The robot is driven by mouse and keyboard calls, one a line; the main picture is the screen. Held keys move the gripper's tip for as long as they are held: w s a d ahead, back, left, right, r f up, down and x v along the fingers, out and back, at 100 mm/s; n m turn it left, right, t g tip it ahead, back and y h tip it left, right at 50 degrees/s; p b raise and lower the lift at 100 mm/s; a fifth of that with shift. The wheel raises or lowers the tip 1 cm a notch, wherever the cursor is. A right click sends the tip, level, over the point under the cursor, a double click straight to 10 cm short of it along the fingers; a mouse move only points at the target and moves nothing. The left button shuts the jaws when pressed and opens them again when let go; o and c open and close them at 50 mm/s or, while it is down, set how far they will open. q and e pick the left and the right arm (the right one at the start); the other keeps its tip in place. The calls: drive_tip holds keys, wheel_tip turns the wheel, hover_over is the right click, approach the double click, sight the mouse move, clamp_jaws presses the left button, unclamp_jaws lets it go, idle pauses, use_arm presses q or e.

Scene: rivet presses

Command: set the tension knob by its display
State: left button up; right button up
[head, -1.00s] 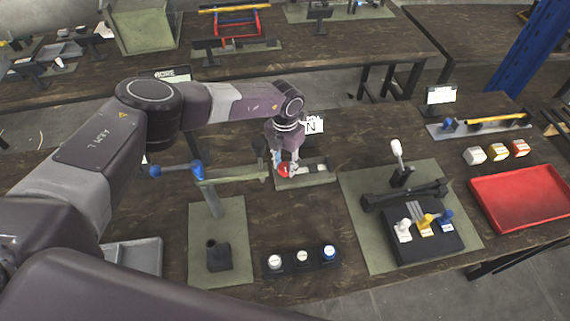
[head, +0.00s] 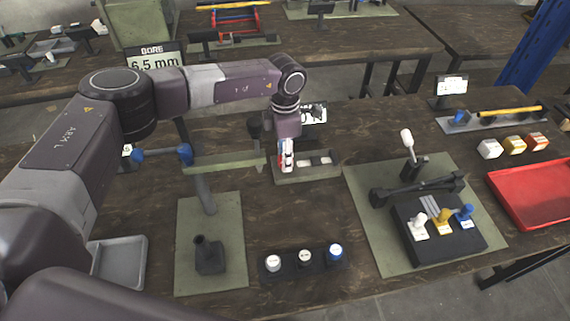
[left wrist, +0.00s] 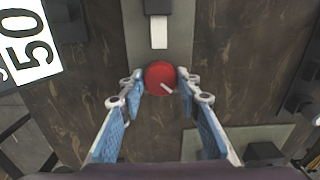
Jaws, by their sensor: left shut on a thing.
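The red tension knob (left wrist: 160,76) is round with a white pointer mark toward its lower right in the left wrist view. My left gripper (head: 286,164) is shut on it, one finger on each side. In the head view the fingers hide most of the knob. The knob sits on a grey-green plate (head: 292,178) with a pale slotted strip. The white display (head: 315,113) stands behind the knob, partly covered by my left wrist. In the left wrist view the display (left wrist: 27,45) reads "50", with its edge cut off. My right gripper is not in view.
A press with a blue-ended handle (head: 160,153) stands left of the knob. A sign (head: 155,60) reads "BORE 6.5 mm". A black block with several buttons (head: 304,259) lies in front. A lever fixture (head: 420,190) and red tray (head: 530,190) are to the right.

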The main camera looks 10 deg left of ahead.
use_arm(q)
drive_tip(key=m+b, duration=0.5)
drive_tip(key=shift+f+b, duration=0.2)
drive_tip(key=shift+b, duration=0.1)
drive_tip(key=m+b, duration=0.1)
drive_tip(key=m, duration=0.1)
drive_tip(key=shift+r+m+b, duration=0.1)
drive_tip(key=shift+m+b, duration=0.2)
drive_tip(key=shift+r+m+b, duration=0.1)
drive_tip(key=shift+m+b, duration=0.4)
drive_tip(key=shift+m, duration=0.2)
drive_tip(key=o, duration=1.2)
drive_tip(key=shift+c, duration=0.2)
